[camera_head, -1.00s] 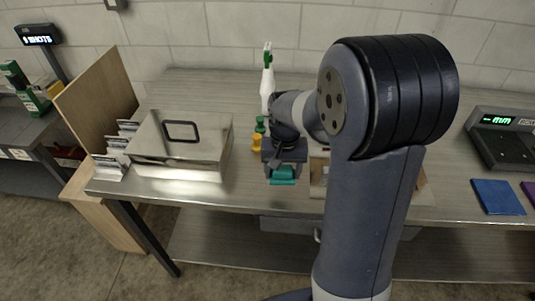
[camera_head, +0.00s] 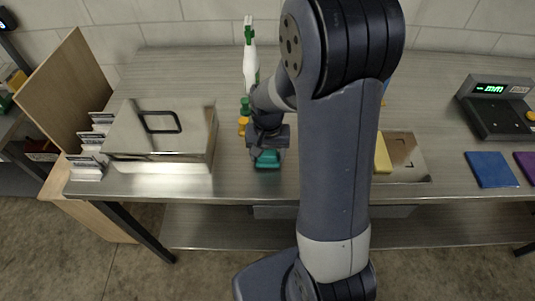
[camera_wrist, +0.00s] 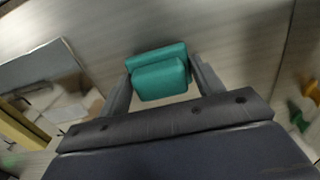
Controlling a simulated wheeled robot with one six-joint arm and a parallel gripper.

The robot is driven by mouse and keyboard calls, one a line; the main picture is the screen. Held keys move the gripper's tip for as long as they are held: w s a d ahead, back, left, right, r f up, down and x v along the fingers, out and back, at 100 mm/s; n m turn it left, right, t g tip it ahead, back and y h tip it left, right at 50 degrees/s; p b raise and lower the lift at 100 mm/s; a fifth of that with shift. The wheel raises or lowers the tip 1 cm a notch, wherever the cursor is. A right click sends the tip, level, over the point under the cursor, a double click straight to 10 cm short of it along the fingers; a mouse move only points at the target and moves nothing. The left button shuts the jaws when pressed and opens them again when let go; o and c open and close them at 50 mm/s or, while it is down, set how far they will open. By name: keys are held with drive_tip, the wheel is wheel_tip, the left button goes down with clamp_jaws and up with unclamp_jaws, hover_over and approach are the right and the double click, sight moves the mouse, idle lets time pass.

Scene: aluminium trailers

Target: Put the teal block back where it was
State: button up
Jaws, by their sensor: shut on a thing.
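The teal block (camera_head: 267,158) is between the fingers of my gripper (camera_head: 267,150), low over the steel table (camera_head: 235,185) near its front edge. In the wrist view the teal block (camera_wrist: 160,75) shows between the two fingers of my gripper (camera_wrist: 158,82), with bare tabletop around it. My gripper is shut on the block. I cannot tell whether the block touches the table. My own arm hides part of the table to the right of the block.
A shiny metal box with a black handle (camera_head: 160,135) stands left of my gripper. Green and yellow pieces (camera_head: 243,118) and a white spray bottle (camera_head: 250,60) stand behind it. A steel plate (camera_head: 408,160), a yellow block (camera_head: 382,153), a blue pad (camera_head: 492,169) and a scale (camera_head: 500,110) lie right.

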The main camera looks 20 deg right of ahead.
sight(268, 153)
drive_tip(key=shift+f, duration=0.4)
drive_tip(key=shift+f, duration=0.15)
drive_tip(key=o, duration=1)
drive_tip(key=shift+c, duration=0.2)
wheel_tip(268, 153, up, 12)
wheel_tip(268, 153, down, 12)
drive_tip(key=shift+f, duration=0.15)
drive_tip(key=shift+r, duration=2.05)
